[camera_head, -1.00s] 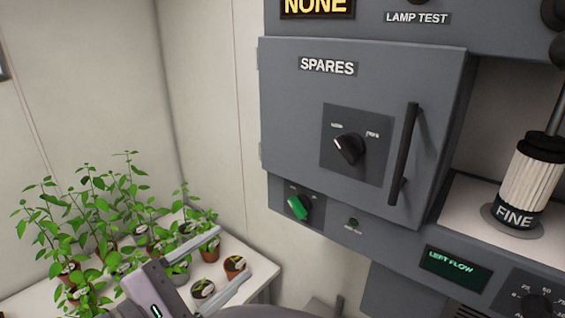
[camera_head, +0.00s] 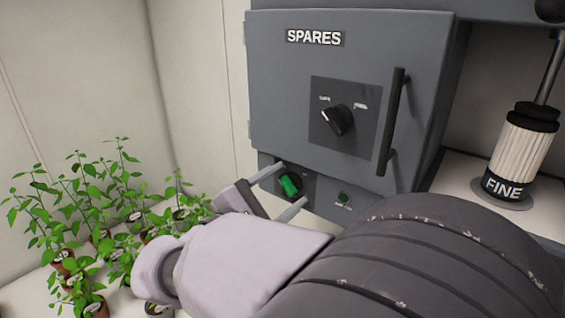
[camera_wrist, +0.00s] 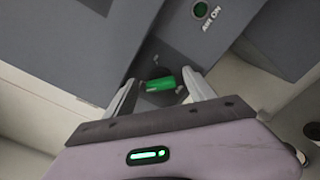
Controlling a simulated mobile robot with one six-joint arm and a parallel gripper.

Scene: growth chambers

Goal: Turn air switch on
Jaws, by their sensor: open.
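The air switch is a green rotary knob (camera_head: 290,185) on a dark plate low on the grey cabinet panel, below the SPARES door. In the head view the knob is tilted, its top leaning left. My gripper (camera_head: 279,189) is open, its two pale fingers reaching toward the panel on either side of the knob. In the wrist view the green knob (camera_wrist: 161,84) lies between the open fingers (camera_wrist: 160,92); I cannot tell whether they touch it. A round green indicator (camera_wrist: 200,10) labelled AIR ON sits beside the switch plate.
The SPARES door (camera_head: 345,90) is shut, with a black knob (camera_head: 338,120) and a vertical handle (camera_head: 391,122) above my gripper. A FINE lever (camera_head: 522,155) stands at right. Potted plants (camera_head: 100,220) stand on a white bench at left.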

